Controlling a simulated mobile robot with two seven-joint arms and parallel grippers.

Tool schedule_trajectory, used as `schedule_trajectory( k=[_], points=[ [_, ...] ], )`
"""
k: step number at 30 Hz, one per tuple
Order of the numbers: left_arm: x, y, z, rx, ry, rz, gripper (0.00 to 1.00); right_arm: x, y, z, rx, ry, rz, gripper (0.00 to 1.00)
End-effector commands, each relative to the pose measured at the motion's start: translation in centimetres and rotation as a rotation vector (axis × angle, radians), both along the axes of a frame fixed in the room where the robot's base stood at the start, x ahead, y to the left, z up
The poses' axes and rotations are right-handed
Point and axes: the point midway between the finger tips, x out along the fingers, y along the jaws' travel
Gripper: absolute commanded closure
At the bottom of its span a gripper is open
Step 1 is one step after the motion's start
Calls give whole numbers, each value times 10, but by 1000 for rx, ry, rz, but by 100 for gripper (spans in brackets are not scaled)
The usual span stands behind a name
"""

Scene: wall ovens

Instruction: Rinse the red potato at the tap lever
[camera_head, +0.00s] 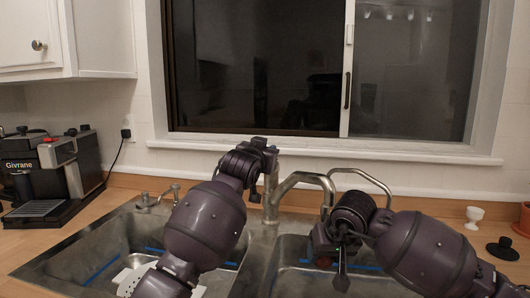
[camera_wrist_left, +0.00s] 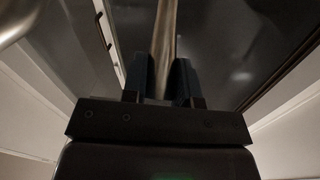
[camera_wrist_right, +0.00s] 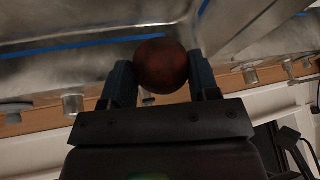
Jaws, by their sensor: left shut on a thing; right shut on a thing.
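The tap (camera_head: 305,180) stands behind the sink, its spout arching right over the right basin. My left gripper (camera_head: 264,146) is at the top of the tap's left side. In the left wrist view, its fingers (camera_wrist_left: 160,80) are shut on a metal bar, the tap lever (camera_wrist_left: 166,35). My right gripper (camera_head: 324,248) is low over the right basin, near and below the spout's end. In the right wrist view, its fingers (camera_wrist_right: 160,85) are shut on the dark red, round potato (camera_wrist_right: 161,65). In the head view, only a small part of the potato (camera_head: 322,262) shows. I cannot make out running water.
The steel sink (camera_head: 80,250) has two basins; a white rack (camera_head: 133,276) lies in the left one. A coffee machine (camera_head: 50,170) stands at the left. A white cup (camera_head: 474,217), a black stopper (camera_head: 502,249) and a terracotta pot (camera_head: 523,218) are at the right. A window (camera_head: 260,70) is behind.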

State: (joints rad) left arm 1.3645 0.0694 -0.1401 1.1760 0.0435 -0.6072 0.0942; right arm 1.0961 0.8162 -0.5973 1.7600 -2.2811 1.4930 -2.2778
Motion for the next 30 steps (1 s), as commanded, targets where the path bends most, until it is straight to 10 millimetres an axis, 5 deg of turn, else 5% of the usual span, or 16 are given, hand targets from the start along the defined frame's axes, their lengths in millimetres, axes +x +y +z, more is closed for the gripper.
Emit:
schedule_trajectory(
  k=[18,19,23,30],
  points=[
    [8,-2,10,32,114,0,100,0,0,0,0,-1,0,70],
    [8,-2,10,32,114,0,70,0,0,0,0,-1,0,70],
    [7,-2,10,32,114,0,50,0,0,0,0,-1,0,70],
    [7,-2,10,33,114,0,47,0,0,1,0,-1,0,71]
  ],
)
